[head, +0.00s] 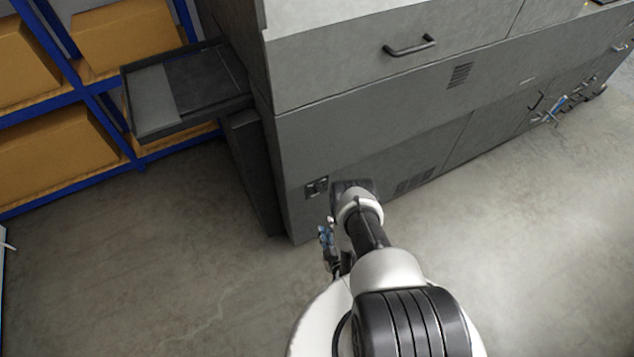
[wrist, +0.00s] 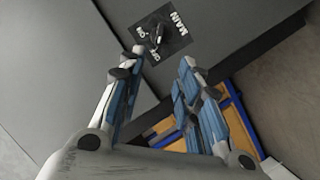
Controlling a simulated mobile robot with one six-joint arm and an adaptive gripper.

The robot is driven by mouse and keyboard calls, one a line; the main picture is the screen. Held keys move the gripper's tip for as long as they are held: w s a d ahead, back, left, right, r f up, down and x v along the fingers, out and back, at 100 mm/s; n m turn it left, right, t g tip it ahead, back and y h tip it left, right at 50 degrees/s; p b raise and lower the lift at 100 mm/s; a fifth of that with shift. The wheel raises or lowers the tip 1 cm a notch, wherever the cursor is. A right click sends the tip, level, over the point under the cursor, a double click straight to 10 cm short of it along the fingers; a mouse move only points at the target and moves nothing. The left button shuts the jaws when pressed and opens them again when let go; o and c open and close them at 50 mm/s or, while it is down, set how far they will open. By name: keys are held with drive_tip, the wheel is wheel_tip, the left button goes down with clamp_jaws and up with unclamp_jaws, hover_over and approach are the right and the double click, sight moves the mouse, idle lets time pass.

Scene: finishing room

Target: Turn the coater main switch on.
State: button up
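The main switch (head: 317,187) is a dark plate low on the grey coater cabinet, near its left corner. In the wrist view the main switch (wrist: 157,36) shows a black knob on a dark plate marked MAIN, with ON and OFF labels. I cannot tell clearly which label the knob points at. My gripper (wrist: 163,62) is open and empty, its blue-padded fingers spread below the plate in the wrist view and apart from the knob. In the head view my gripper (head: 327,240) is partly visible beside my wrist, below the switch.
The coater cabinet (head: 380,115) fills the back, with a drawer handle (head: 409,46) above the switch. A dark tray (head: 205,78) juts out at its left. A blue shelf (head: 62,98) with boxes (head: 50,155) stands farther left. The concrete floor (head: 160,260) is clear at left.

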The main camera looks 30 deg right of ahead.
sight(320, 193)
drive_tip(key=b+x, duration=0.9)
drive_tip(key=x, duration=0.7)
drive_tip(key=shift+f, duration=0.1)
drive_tip(key=shift+w+d+b, duration=0.25)
drive_tip(key=shift+w+b, duration=0.2)
drive_tip(key=shift+w, duration=0.25)
drive_tip(key=shift+c, duration=0.2)
clamp_jaws()
